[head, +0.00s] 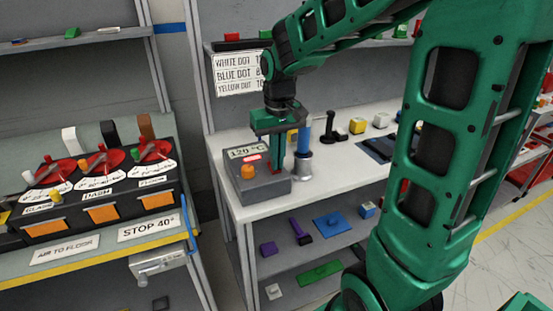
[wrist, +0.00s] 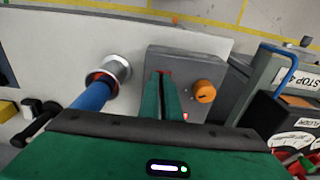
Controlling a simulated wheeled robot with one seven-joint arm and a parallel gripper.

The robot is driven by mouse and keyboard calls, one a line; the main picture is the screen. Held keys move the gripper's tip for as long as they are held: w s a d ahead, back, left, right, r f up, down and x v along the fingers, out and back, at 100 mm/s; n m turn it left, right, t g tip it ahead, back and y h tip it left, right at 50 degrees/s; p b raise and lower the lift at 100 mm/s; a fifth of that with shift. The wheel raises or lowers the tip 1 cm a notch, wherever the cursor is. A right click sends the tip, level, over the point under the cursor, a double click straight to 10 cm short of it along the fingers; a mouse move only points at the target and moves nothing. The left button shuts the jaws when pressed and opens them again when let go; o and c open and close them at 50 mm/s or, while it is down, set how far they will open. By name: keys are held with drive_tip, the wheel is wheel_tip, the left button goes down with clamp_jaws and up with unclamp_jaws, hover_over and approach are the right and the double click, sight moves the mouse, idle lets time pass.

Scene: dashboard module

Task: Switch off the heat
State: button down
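A grey control box (head: 262,184) stands at the left end of the white bench. It carries a display reading about 120 °C (head: 245,152), a red lit mark (head: 251,158) and an orange knob (head: 247,171), also seen in the wrist view (wrist: 204,91). My gripper (head: 277,168) points down over the right part of the box. Its green fingers are close together (wrist: 162,76), with their tips at a small red part (wrist: 166,72) on the box top. The tips largely hide that part, so I cannot tell whether they touch or grip it.
A blue-handled tool stands in a silver holder (head: 302,164) just right of the box. A black-handled item (head: 329,130) and small blocks lie farther along the bench. A panel with red dials (head: 100,165) and a STOP 40° label (head: 149,229) stands left.

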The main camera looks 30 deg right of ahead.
drive_tip(key=shift+s+a+f, duration=0.15)
drive_tip(key=shift+s+f, duration=0.35)
drive_tip(key=shift+f, duration=0.1)
drive_tip(key=shift+w+r, duration=0.15)
drive_tip(key=shift+w, duration=0.45)
drive_tip(key=shift+w+r, duration=0.1)
drive_tip(key=shift+r, duration=0.2)
drive_tip(key=w+r, duration=0.2)
drive_tip(key=r, duration=0.1)
wheel_tip(320, 180, up, 11)
drive_tip(key=s, duration=0.2)
drive_tip(key=shift+s+r, duration=0.15)
drive_tip(key=shift+s, duration=0.2)
